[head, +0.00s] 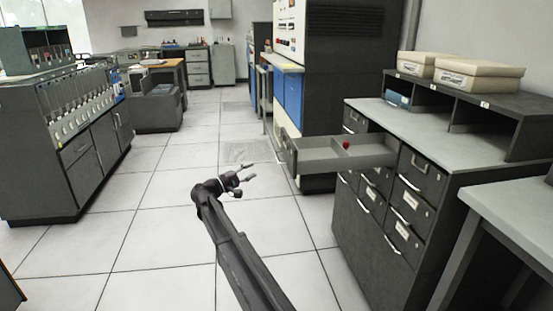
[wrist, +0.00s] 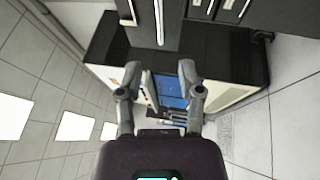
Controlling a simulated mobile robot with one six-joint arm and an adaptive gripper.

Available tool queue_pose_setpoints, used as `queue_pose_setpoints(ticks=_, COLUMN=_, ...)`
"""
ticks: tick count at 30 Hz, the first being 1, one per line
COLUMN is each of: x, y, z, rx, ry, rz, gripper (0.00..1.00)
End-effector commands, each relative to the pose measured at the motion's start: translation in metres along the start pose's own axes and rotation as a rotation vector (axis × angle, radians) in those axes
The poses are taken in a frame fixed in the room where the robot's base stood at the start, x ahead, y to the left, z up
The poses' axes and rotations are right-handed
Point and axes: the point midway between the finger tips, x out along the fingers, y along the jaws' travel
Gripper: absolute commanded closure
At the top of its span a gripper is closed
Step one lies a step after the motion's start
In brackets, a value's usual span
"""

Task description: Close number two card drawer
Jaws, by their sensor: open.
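A dark grey card cabinet (head: 350,217) stands at the right in the head view. One top drawer (head: 322,158) is pulled far out to the left, with its grey inside showing. A small red item (head: 346,145) sits in it. The drawer labels are too small to read, so I cannot tell the numbers. My gripper (head: 251,172) is open and empty, in the air left of the drawer's front and apart from it. Its two spread fingers also show in the wrist view (wrist: 171,70), with nothing between them.
Cardboard-coloured boxes (head: 478,75) lie on the cabinet's upper shelf. A tall dark machine with blue panels (head: 292,95) stands behind the drawer. A grey table (head: 510,205) is at the near right. A grey machine (head: 60,140) stands at left. The tiled floor (head: 150,240) between is clear.

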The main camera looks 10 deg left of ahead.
Motion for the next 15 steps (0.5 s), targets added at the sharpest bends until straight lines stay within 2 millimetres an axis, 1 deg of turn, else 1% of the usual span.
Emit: queue_pose_setpoints(ticks=15, x=0.078, y=0.002, z=0.000, rx=0.000, ry=0.000, rz=0.000, gripper=0.52)
